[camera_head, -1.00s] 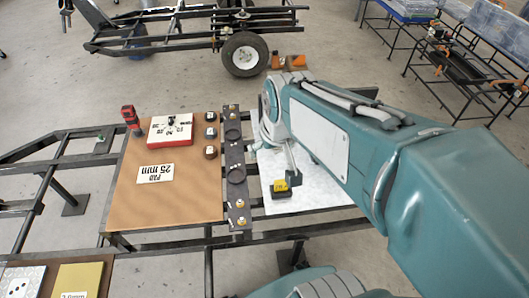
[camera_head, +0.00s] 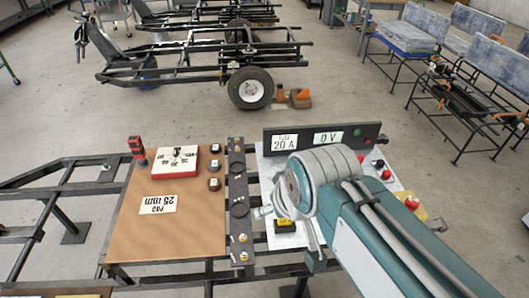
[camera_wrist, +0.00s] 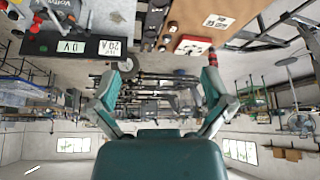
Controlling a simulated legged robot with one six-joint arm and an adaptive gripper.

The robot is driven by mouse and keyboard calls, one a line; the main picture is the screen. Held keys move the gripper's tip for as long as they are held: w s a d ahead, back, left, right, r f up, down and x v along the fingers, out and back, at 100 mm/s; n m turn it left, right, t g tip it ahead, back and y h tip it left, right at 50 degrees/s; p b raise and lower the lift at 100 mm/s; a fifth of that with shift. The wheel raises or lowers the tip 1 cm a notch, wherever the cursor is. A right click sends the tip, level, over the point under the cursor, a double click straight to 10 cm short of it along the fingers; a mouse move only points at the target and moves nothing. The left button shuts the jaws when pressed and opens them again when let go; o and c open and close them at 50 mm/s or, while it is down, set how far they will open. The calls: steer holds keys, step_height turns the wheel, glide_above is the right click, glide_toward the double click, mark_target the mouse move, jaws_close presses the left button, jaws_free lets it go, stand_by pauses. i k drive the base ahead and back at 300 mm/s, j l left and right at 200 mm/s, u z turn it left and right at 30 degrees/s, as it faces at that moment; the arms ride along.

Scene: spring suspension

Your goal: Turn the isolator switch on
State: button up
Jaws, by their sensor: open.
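A red knob (camera_head: 412,202) on a yellow plate stands at the right edge of the white board, right of my arm in the head view; it looks like the isolator switch, but its position cannot be read. My gripper (camera_head: 290,232) is partly hidden by my arm. It is over the left part of the white board, near a small yellow-topped block (camera_head: 285,222), well left of the red knob. In the wrist view my gripper (camera_wrist: 165,65) is open, with nothing between its fingers.
A black panel (camera_head: 360,137) reading 20 A and 0 V stands at the board's back edge, with red and black terminals (camera_head: 378,164) before it. Left are a dark rail (camera_head: 238,180) and a brown board (camera_head: 190,225) with a red-and-white box (camera_head: 175,160).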

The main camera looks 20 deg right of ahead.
mark_target(412, 205)
steer(key=k+l, duration=0.15)
steer(key=l, duration=0.2)
steer(key=k+l, duration=0.2)
steer(key=l+z, duration=0.15)
steer(key=z, duration=1.4)
steer(key=i+l, duration=0.2)
steer(key=i, duration=0.15)
steer(key=i+l+z, duration=0.1)
steer(key=i, duration=0.3)
steer(key=l, duration=0.1)
